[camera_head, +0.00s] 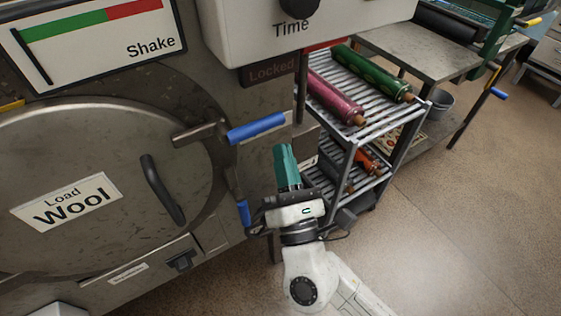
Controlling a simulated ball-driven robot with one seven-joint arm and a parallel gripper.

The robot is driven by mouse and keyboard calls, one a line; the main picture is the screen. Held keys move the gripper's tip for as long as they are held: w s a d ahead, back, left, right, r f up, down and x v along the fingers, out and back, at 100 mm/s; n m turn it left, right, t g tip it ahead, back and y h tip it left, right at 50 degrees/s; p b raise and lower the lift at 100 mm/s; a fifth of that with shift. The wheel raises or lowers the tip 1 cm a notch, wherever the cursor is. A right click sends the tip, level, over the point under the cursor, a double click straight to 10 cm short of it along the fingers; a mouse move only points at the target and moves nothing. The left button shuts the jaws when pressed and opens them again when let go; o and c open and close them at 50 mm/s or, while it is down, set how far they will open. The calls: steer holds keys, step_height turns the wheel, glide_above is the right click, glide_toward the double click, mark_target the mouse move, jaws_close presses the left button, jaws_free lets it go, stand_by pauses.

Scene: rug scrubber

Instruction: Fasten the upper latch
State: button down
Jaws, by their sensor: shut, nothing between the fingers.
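The round grey metal door (100,140), labelled "Load Wool", fills the left side and looks shut or nearly so. The upper latch (257,128) is a metal arm at the door's upper right edge with a blue grip. Its grip points right and slightly up. A second, lower latch has a blue grip (244,212) that points down. My gripper (283,150) has teal fingers closed together and pointing up, with nothing held. Its tips are just below the right end of the upper blue grip in the picture; I cannot tell whether they touch.
A dark door handle (163,190) stands out from the door. A "Locked" sign (272,70) is above the upper latch and looks unlit. A wire-shelf rack (375,125) with rolled rugs stands right of my gripper. The floor (450,220) at the lower right is clear.

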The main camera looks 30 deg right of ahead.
steer(key=s+f+b, duration=0.1)
steer(key=s+f, duration=0.5)
steer(key=s, duration=0.2)
steer(key=shift+s+f, duration=0.2)
steer(key=shift+s, duration=0.05)
steer(key=shift+a, duration=0.1)
steer(key=s+d+f+m+g+h, duration=0.25)
steer(key=d+m+g+h, duration=0.6)
steer(key=d+m, duration=0.6)
steer(key=s+d+f+m+g+y, duration=0.4)
steer(key=d+f+m+g, duration=0.1)
steer(key=f+m+g, duration=0.25)
steer(key=s+a+f+m+g+y, duration=0.45)
steer(key=s+a+f+y, duration=0.25)
steer(key=a+f+y, duration=0.5)
step_height(320, 180, up, 11)
steer(key=g+p, duration=0.1)
steer(key=p, duration=1)
steer(key=shift+w+d+p, duration=0.15)
steer(key=shift+d+p, duration=0.15)
steer(key=shift+d, duration=0.05)
